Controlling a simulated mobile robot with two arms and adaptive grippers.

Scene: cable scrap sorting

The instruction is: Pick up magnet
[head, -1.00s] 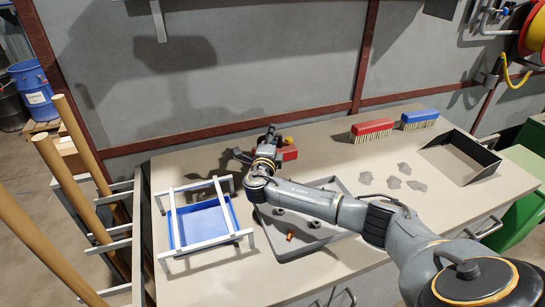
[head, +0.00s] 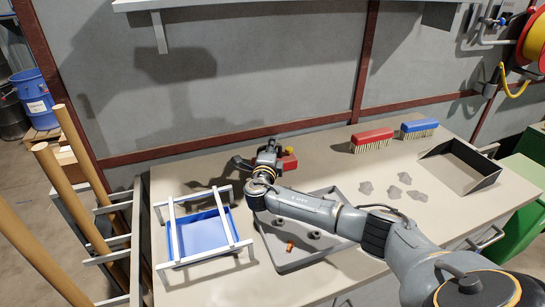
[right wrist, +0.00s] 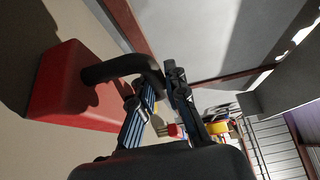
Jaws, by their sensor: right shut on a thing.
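The magnet is a red block with a black handle. In the head view its red body (head: 288,161) shows at the back of the bench, partly hidden behind my right gripper (head: 268,148). In the right wrist view the red magnet (right wrist: 75,88) fills the left side, and its black handle runs between the fingers of my right gripper (right wrist: 160,98). The right gripper is shut on the handle. My left gripper is in neither view.
A blue tray (head: 204,231) under a metal frame (head: 176,232) stands at the left. A grey tray (head: 290,267) holds small metal pieces and a copper-coloured one. A red brush (head: 372,138), a blue brush (head: 419,127), grey scraps (head: 393,192) and an open black-walled bin (head: 485,183) lie to the right.

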